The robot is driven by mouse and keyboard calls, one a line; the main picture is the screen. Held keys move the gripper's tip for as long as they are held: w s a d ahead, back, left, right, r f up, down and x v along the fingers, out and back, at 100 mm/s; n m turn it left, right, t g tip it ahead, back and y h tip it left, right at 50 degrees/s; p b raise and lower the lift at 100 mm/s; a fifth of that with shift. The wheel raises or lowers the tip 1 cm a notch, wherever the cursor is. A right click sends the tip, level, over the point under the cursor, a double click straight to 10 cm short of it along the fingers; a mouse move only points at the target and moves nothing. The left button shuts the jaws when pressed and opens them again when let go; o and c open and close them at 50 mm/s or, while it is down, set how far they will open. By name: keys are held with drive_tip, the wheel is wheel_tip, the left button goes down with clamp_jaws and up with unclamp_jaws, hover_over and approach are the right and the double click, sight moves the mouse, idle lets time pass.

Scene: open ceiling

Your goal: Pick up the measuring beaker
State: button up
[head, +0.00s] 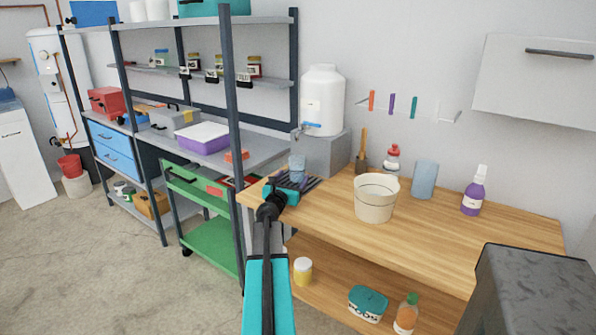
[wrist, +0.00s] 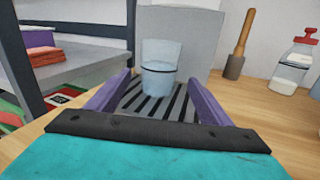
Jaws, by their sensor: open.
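The measuring beaker (head: 297,167) is a clear, bluish cup. It stands upright on a dark slatted rack at the left end of the wooden workbench, below the water container's tap. In the wrist view the beaker (wrist: 159,69) is ahead, centred between the two purple fingers. My gripper (head: 290,181) is open and empty; its fingers also show in the wrist view (wrist: 158,98). They point at the beaker from the near side, with slats visible between them. I cannot tell whether the fingertips reach beside the beaker's wall.
A white water container (head: 322,100) stands on a grey block (head: 325,155) behind the beaker. A shelf post (head: 231,150) rises close on the left. The bench front right is clear.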

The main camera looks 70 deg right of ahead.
sight(295, 174)
drive_tip(key=shift+d, duration=0.15)
drive_tip(key=shift+w+d+p, duration=0.2)
drive_tip(key=shift+d+p, duration=0.15)
drive_tip(key=shift+d, duration=2.65)
drive_tip(key=c, duration=1.3)
drive_tip(key=shift+r, duration=0.35)
